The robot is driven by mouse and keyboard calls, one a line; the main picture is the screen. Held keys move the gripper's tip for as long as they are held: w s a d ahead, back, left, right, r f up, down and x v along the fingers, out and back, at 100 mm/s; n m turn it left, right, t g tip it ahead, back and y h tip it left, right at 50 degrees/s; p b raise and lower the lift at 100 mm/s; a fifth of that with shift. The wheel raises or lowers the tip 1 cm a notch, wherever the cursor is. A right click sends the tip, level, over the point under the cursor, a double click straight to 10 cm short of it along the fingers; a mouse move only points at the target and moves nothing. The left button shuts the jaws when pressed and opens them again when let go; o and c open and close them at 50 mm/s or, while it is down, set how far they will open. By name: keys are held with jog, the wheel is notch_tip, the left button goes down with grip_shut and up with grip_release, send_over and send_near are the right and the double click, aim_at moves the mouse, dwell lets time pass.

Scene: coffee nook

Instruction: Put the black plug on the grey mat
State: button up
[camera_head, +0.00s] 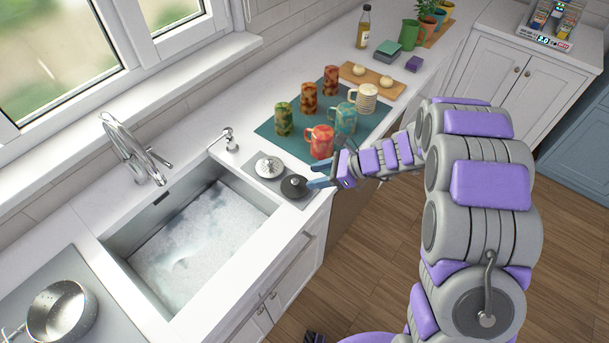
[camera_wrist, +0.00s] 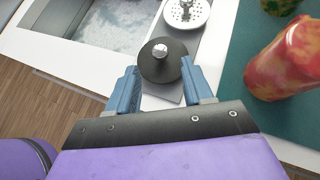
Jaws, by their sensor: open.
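The black plug (camera_head: 293,186) is a dark round disc with a shiny metal knob. It appears to rest flat on the near end of the grey mat, beside the sink; in the wrist view the plug (camera_wrist: 163,68) covers much of that end of the mat (camera_wrist: 165,102). My gripper (camera_head: 313,176) is low beside the plug. In the wrist view my gripper's blue fingers (camera_wrist: 158,73) are apart, one on each side of the plug's near edge. The knob is beyond the fingertips, and I see no grip on it.
A white strainer (camera_head: 269,166) sits on the mat's far end, also in the wrist view (camera_wrist: 187,12). The sink (camera_head: 195,235) with suds is to the left. A red mug (camera_head: 320,141) stands close by on the teal mat (camera_head: 297,150) with several other cups.

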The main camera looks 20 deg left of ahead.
jog(key=v, duration=0.6)
jog(key=s+d+r+n+g+h, duration=0.1)
jog(key=s+d+r+n+h, duration=0.3)
jog(key=s, duration=0.5)
jog(key=s+d+r+n+g+h, duration=0.1)
jog(key=s+d+r+n, duration=0.3)
jog(key=s+r+n, duration=0.45)
jog(key=s+d+n+h, duration=0.2)
jog(key=s+d+h, duration=0.1)
jog(key=s+d, duration=0.3)
jog(key=s+d+r+n+t+h, duration=0.1)
jog(key=s+d+n+h, duration=0.1)
jog(key=s+d, duration=0.4)
jog(key=s+h+p, duration=0.1)
jog(key=s, duration=0.4)
jog(key=shift+d+n, duration=0.2)
jog(key=shift+n, duration=0.15)
